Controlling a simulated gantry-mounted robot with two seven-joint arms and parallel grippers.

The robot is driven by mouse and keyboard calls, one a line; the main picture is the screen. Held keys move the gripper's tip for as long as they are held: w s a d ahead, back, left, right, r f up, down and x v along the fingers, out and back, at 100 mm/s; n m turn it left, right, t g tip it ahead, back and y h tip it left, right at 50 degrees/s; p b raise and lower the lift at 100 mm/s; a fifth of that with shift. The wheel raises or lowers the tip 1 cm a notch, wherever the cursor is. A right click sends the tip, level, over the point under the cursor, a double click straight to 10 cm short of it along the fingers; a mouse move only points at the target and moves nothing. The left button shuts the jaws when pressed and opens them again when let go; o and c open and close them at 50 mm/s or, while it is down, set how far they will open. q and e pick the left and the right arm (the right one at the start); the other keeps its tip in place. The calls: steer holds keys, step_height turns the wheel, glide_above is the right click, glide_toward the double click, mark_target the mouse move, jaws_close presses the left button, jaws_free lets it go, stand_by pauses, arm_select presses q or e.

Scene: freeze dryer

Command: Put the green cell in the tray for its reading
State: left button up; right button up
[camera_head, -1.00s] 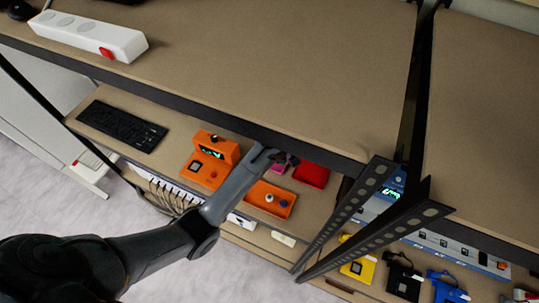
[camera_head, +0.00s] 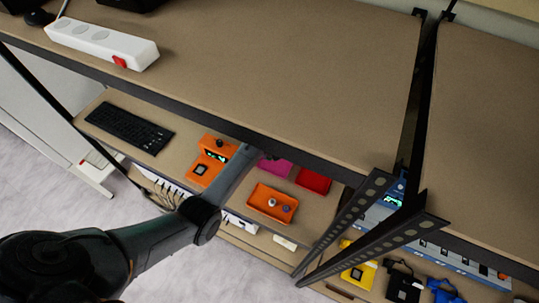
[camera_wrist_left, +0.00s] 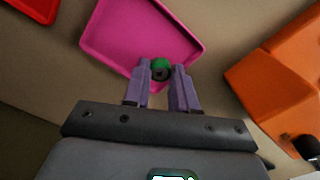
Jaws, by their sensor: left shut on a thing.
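My left gripper (camera_wrist_left: 160,76) is shut on the green cell (camera_wrist_left: 160,65), a small green piece with a dark round end between its purple fingertips. In the left wrist view, the cell shows in front of the near edge of the pink tray (camera_wrist_left: 135,28); its height above the tray is unclear. In the head view, the pink tray (camera_head: 276,168) is partly hidden by the upper shelf, and so are my left fingers and the cell. The red tray (camera_head: 314,180) lies right of the pink one.
The upper shelf edge (camera_head: 240,137) hangs over my left arm. A black keyboard (camera_head: 128,126) lies at left. Dark perforated brackets (camera_head: 360,238) stand at right, near a blue-grey device (camera_head: 393,201).

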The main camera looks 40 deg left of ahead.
arm_select(q)
steer(key=shift+f, duration=0.8)
steer(key=shift+f, duration=0.25)
steer(key=o, duration=0.5)
steer(key=shift+o, duration=0.2)
steer(key=shift+r, duration=0.1)
